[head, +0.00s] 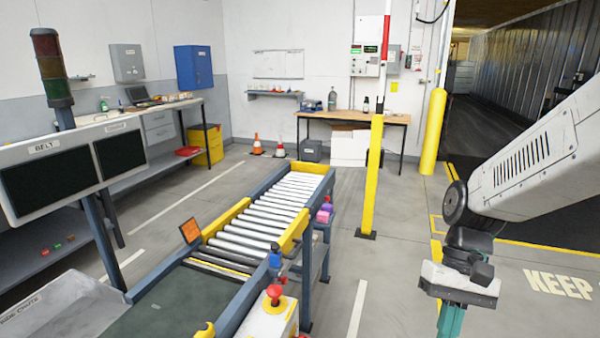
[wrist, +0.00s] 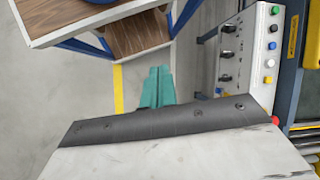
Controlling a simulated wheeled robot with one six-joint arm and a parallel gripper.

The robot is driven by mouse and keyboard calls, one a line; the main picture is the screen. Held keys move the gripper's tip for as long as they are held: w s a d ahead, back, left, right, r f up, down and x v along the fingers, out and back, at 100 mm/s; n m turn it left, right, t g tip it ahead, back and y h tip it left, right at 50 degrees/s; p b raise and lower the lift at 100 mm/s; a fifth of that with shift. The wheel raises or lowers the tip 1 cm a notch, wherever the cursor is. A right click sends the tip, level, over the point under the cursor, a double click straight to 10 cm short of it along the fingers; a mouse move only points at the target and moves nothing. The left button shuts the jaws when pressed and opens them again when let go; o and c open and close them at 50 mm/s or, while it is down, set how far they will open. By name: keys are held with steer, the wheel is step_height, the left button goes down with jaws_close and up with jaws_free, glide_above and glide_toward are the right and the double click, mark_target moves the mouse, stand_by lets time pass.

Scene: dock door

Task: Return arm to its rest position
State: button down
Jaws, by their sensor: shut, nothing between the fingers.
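My gripper (head: 450,322) hangs from my white arm at the right of the head view, its teal fingers pointing down and cut off by the lower frame edge. In the wrist view the teal fingers (wrist: 158,78) lie side by side, shut and empty, over bare grey floor. Nothing touches them. A grey-black bracket and a white surface of my own arm fill the lower part of the wrist view.
A roller conveyor (head: 265,215) runs through the middle, with a red emergency button (head: 274,292) at its near end. A yellow post (head: 374,180) stands behind. In the wrist view a button panel (wrist: 252,50) is right of my fingers and a wooden-shelved cart (wrist: 135,35) lies above.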

steer(key=s+d+r+n+t+h, duration=0.1)
steer(key=s+d+r+t+h, duration=0.1)
steer(key=s+r+t, duration=0.4)
step_height(320, 180, up, 4)
steer(key=s+d, duration=0.1)
steer(key=s, duration=0.2)
steer(key=shift+r+t+h, duration=0.2)
steer(key=shift+t+h, duration=0.1)
steer(key=shift+h, duration=0.1)
stand_by(1.4)
